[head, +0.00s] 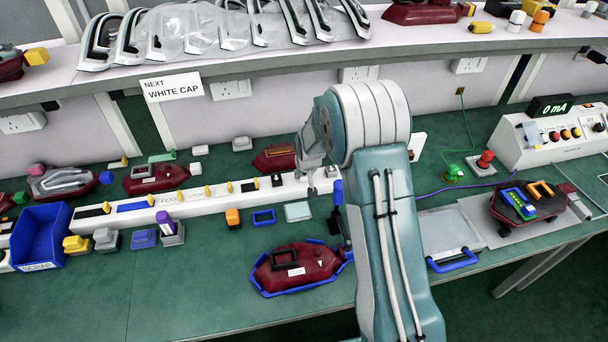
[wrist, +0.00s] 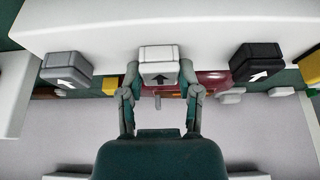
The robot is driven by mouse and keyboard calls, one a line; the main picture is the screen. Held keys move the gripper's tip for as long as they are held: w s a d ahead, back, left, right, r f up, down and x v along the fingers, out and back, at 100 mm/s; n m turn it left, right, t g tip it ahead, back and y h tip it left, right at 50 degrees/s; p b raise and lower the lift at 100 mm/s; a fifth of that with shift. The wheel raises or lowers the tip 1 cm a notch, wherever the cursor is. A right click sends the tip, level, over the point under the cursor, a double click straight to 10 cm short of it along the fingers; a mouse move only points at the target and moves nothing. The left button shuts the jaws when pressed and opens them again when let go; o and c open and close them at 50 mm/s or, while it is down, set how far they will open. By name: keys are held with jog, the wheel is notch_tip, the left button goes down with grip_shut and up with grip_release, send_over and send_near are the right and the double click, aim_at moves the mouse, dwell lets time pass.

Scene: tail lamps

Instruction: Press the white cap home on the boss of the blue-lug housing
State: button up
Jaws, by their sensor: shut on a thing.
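The white cap (wrist: 158,72), a small block with a dark arrow, sits at the white rail between a grey cap (wrist: 67,70) and a black cap (wrist: 257,62). My gripper (wrist: 158,88) has its fingers on both sides of the white cap, shut on it. In the head view my gripper (head: 312,186) is at the rail, and the cap is too small and covered to make out. A dark red housing (head: 310,262) with blue around its rim lies on the bench in front of the rail. I cannot tell for sure which housing has the blue lug.
My arm hides part of the bench. The white rail (head: 130,217) crosses it. A blue scrap bin (head: 40,235) stands left; another dark red housing (head: 505,207) with coloured parts sits right. A meter box (head: 545,138) stands behind it. Bench front left is clear.

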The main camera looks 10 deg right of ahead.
jog(key=shift+r, duration=0.1)
jog(key=shift+r, duration=0.25)
notch_tip(320, 180, up, 2)
jog(key=shift+r, duration=0.2)
jog(key=s+r, duration=1)
jog(key=s, duration=0.4)
jog(key=shift+d, duration=0.35)
jog(key=shift+o, duration=1.2)
jog(key=c, duration=0.5)
